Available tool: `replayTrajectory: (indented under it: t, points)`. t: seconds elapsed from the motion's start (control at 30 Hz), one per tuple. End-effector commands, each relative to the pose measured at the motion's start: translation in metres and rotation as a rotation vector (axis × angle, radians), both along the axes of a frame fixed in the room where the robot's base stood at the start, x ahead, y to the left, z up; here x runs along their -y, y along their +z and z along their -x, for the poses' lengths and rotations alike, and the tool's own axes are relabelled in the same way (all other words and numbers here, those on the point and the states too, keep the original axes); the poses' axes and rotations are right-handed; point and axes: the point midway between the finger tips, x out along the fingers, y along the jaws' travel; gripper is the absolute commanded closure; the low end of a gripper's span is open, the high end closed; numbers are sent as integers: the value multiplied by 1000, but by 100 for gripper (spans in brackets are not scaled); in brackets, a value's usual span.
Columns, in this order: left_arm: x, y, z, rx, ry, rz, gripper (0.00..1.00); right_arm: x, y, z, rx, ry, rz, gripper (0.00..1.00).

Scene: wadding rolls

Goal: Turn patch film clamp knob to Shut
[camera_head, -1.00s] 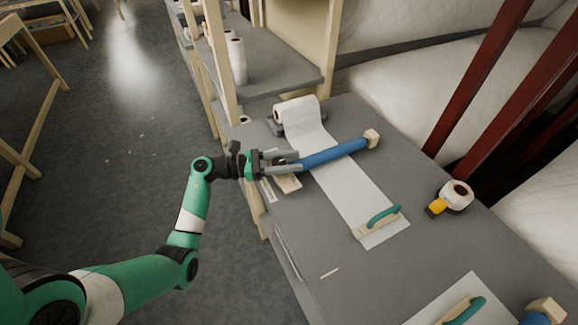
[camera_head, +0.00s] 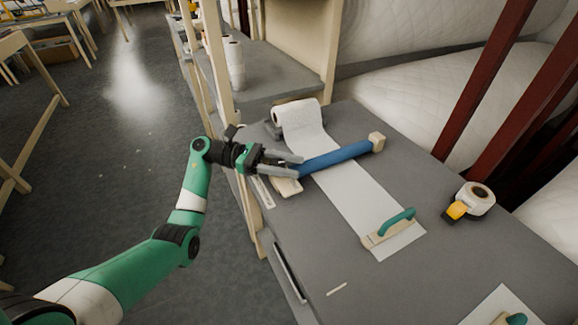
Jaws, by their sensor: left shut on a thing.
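The patch film clamp shows as a blue bar (camera_head: 337,159) lying across the white film strip (camera_head: 350,183), with a pale block (camera_head: 377,142) at its far right end. My left gripper (camera_head: 298,165) reaches in from the left at the bar's near end. Its two grey fingers are shut on the clamp knob, which they mostly hide. I cannot read the knob's marking or angle. A pale block (camera_head: 286,187) shows just below the fingers. My right gripper is out of view.
A white roll (camera_head: 297,115) sits at the strip's far end. A teal-handled tool (camera_head: 390,228) lies on its near end. A tape roll with a yellow part (camera_head: 470,201) stands at right. Bare grey tabletop (camera_head: 350,265) lies in front; a shelf post (camera_head: 222,70) rises behind the gripper.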

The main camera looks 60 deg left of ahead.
Motion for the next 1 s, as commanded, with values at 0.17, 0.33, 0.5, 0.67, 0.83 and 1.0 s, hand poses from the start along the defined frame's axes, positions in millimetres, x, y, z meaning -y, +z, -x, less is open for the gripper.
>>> replayTrajectory:
  t: [0.17,0.33,0.5,0.67,0.83,1.0]
  points:
    - [0,-2,0,-6,1,1,50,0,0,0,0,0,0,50]
    - [0,-1,0,-3,1,1,22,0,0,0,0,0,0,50]
    - [0,-1,0,-3,1,0,22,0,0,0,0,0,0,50]
    - [-2,-1,2,-3,2,0,22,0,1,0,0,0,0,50]
    - [-20,1,22,-3,5,2,22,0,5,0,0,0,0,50]
    - [-48,0,53,-3,6,2,22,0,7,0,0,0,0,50]
